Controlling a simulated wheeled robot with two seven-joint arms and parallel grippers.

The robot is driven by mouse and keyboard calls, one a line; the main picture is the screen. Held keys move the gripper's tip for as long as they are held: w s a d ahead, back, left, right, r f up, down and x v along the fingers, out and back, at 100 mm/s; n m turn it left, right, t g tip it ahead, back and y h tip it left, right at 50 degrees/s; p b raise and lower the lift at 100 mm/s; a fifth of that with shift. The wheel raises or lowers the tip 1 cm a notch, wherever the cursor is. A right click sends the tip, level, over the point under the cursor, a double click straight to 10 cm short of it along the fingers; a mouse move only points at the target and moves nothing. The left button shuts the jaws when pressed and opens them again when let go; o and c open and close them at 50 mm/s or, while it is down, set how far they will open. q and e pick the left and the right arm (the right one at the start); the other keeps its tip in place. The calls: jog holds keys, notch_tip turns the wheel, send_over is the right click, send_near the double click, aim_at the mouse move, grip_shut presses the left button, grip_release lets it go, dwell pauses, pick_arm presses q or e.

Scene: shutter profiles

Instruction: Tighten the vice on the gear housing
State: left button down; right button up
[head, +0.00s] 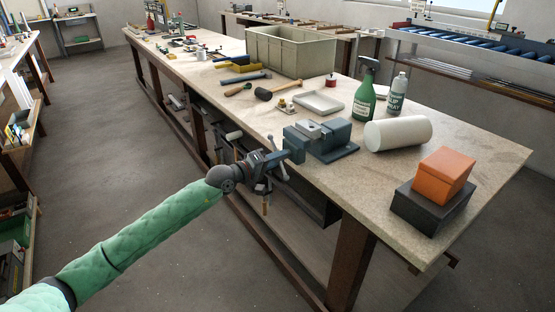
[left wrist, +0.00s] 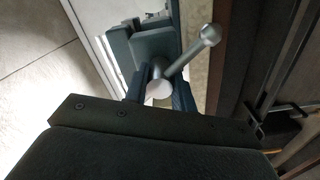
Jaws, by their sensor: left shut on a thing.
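The blue-grey vice (head: 333,143) stands at the near edge of the long workbench, its screw end pointing out over the edge. A light grey piece (head: 310,129) sits at the top of its jaws; I cannot tell for sure whether it is the gear housing. My left gripper (head: 268,161) reaches in from the left at the screw end. In the left wrist view, the gripper (left wrist: 162,90) is shut on the vice handle (left wrist: 190,53), a metal bar with a round ball end that slants up to the right. The vice body (left wrist: 153,45) shows behind it. My right gripper is in neither view.
On the workbench (head: 460,165), a white cylinder (head: 398,133), a green spray bottle (head: 364,95), a grey bottle (head: 397,93) and an orange box (head: 444,174) on a dark box (head: 432,206) stand right of the vice. A shallow tray (head: 319,103) and a mallet (head: 277,91) lie behind it.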

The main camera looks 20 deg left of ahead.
aim_at(283, 168)
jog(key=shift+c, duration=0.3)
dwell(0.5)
